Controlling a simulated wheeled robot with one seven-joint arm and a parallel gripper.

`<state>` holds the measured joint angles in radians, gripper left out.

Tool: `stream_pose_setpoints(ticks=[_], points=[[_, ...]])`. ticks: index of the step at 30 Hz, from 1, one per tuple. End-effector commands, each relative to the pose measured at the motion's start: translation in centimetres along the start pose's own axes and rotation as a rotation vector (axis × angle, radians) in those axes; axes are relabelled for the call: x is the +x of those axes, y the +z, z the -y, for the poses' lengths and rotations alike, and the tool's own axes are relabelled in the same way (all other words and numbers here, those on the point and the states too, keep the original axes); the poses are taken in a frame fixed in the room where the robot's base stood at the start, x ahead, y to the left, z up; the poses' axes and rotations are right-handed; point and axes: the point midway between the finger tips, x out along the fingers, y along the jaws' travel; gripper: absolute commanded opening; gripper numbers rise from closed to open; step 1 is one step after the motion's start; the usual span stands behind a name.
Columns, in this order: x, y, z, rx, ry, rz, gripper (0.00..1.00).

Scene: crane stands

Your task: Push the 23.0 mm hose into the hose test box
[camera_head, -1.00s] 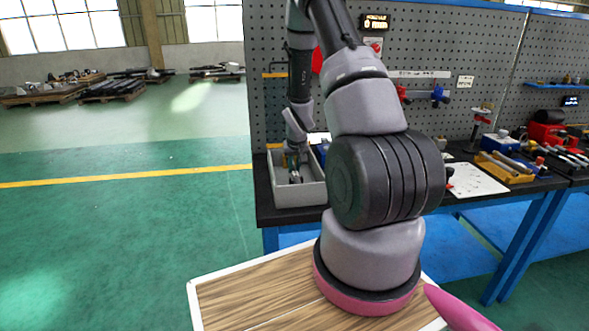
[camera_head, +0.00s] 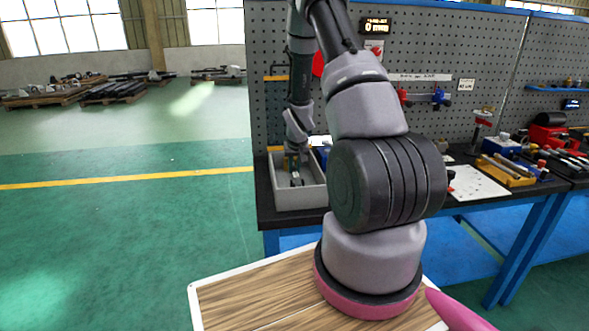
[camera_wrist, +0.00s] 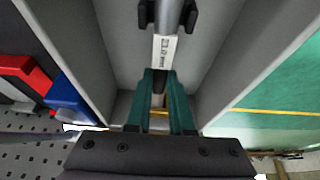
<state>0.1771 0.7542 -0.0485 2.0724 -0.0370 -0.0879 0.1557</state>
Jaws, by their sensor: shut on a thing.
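My gripper (camera_head: 294,172) reaches down into an open grey box (camera_head: 300,195) at the left end of the bench. In the wrist view its teal fingers (camera_wrist: 160,92) are closed around the dark near end of a slim piece. I take this piece to be the hose (camera_wrist: 166,50); it carries a white label with small print ending in mm. Its far end lies between two black prongs (camera_wrist: 146,14) inside the box. I cannot tell how deep it sits there. The box's grey walls (camera_wrist: 222,70) rise on both sides of the fingers. My forearm hides part of the bench.
A red item (camera_wrist: 22,72) and a blue item (camera_wrist: 68,98) stand just outside the box wall. A pegboard (camera_head: 450,60) with a small display (camera_head: 376,25) rises behind. A yellow tray (camera_head: 505,170) lies farther right. Green floor (camera_head: 120,230) is free at left.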

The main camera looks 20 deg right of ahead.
Motion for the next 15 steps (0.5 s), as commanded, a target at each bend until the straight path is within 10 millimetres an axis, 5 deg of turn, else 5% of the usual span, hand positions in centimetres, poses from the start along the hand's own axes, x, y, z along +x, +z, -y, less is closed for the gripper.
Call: stream_pose_setpoints(ticks=[9, 10, 12, 15], points=[[0.07, -0.25, 0.00, 0.000, 0.000, -0.001, 0.00], [0.07, -0.25, 0.00, 0.000, 0.000, -0.001, 0.28], [0.07, -0.25, -0.01, 0.000, 0.000, -0.001, 0.55], [0.08, -0.24, 0.00, 0.000, 0.000, -0.001, 0.55]])
